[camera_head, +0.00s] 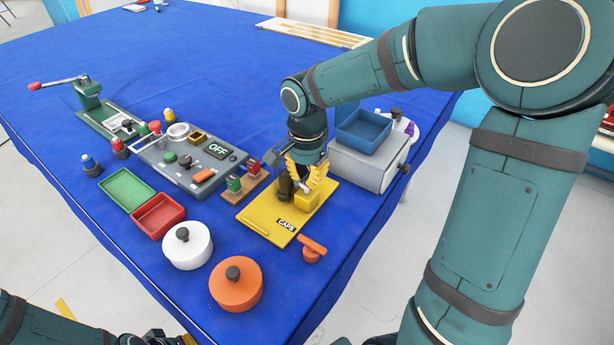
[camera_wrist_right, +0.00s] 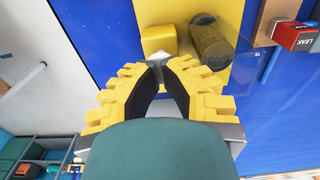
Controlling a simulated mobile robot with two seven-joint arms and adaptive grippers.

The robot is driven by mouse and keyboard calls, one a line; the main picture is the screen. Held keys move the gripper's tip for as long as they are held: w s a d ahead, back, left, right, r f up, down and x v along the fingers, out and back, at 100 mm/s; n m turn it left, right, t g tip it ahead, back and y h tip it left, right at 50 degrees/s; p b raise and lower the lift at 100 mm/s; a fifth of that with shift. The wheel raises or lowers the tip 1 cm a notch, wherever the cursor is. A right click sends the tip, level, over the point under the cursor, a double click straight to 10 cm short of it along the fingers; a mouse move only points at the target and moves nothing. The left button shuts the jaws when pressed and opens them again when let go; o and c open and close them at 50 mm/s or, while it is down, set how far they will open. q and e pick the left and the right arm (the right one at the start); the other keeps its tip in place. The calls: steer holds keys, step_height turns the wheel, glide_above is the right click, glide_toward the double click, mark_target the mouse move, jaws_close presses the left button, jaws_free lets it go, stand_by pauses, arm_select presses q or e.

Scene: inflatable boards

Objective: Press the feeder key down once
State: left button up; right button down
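The yellow board labelled CAPS (camera_head: 262,222) lies at the table's right front. On it stand a yellow block (camera_head: 307,202) and a dark cylinder (camera_head: 285,188); both also show in the right wrist view, block (camera_wrist_right: 158,38) and cylinder (camera_wrist_right: 211,42). A small light-grey piece (camera_wrist_right: 155,57) shows by the block at my fingertips; I cannot tell for sure which part is the feeder key. My right gripper (camera_wrist_right: 160,68) points down over the board, its tips drawn together with nothing clearly held. Whether they touch is unclear. My left gripper (camera_head: 168,339) is mostly cut off at the bottom edge.
A grey box with a blue tray (camera_head: 365,130) stands close right of my right gripper. Left are a wooden block with red and green pieces (camera_head: 243,186) and a grey OFF panel (camera_head: 190,160). White (camera_head: 187,246) and orange (camera_head: 236,286) lidded pots stand in front.

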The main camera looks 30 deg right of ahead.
steer(key=shift+w+r+p, duration=0.1)
steer(key=shift+r+p, duration=1.55)
steer(key=shift+r, duration=0.9)
steer(key=shift+r+p, duration=1.1)
steer(key=shift+r, duration=0.35)
